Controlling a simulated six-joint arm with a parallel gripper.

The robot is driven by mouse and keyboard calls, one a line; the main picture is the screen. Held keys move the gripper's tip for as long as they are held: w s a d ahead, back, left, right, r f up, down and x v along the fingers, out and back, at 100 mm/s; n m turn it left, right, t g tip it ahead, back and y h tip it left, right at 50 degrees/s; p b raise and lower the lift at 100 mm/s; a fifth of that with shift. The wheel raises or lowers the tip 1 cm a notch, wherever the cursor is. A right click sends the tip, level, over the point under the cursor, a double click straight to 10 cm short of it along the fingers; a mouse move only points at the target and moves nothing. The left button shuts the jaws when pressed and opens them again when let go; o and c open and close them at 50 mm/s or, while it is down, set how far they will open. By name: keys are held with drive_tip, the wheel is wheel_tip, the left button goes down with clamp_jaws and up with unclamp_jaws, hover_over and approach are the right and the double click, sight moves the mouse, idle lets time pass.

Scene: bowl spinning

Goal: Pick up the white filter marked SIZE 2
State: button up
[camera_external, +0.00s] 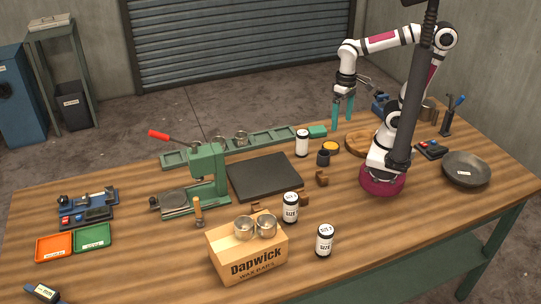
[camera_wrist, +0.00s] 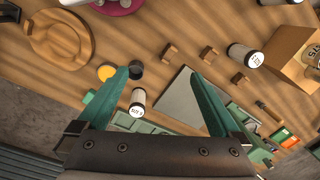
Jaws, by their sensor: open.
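Three white cylinders with dark bands stand on the table in the external view: one at the back (camera_external: 302,143), one near the middle (camera_external: 290,207) and one at the front (camera_external: 324,241). The two nearer ones carry the word SIZE; I cannot read their numbers surely. In the wrist view, a marked white cylinder (camera_wrist: 138,101) shows between my fingers but apart from them, another (camera_wrist: 245,55) stands at the upper right, and part of a third shows at the top edge. My gripper (camera_external: 343,112) is open and empty above the back of the table; its teal fingers also show in the wrist view (camera_wrist: 157,76).
A dark cup (camera_external: 323,158), a yellow-topped tin (camera_external: 331,147) and a round wooden tray (camera_external: 361,143) are near the back cylinder. A black slab (camera_external: 265,177), green press (camera_external: 205,175) and cardboard box (camera_external: 248,252) with metal cups occupy the middle and front.

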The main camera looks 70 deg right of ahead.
drive_tip(key=s, duration=0.1)
drive_tip(key=s+d+f+m, duration=0.2)
drive_tip(key=s, duration=0.1)
drive_tip(key=shift+d+y, duration=0.1)
drive_tip(key=shift+y, duration=0.3)
drive_tip(key=shift+c, duration=0.3)
drive_tip(key=m+g+y, duration=0.6)
drive_tip(key=m+y, duration=0.1)
drive_tip(key=y, duration=0.3)
hover_over(326, 246)
drive_tip(key=w+d, duration=0.3)
drive_tip(key=d, duration=0.3)
drive_tip(key=w+d, duration=0.3)
drive_tip(key=d, duration=0.4)
wheel_tip(326, 246, down, 13)
drive_tip(key=x, duration=0.9)
drive_tip(key=shift+s+a+r, duration=0.15)
drive_tip(key=shift+s+a, duration=0.1)
drive_tip(key=shift+a, duration=0.1)
drive_tip(key=x, duration=0.6)
drive_tip(key=shift+w+a, duration=0.2)
drive_tip(key=shift+w, duration=0.1)
clamp_jaws()
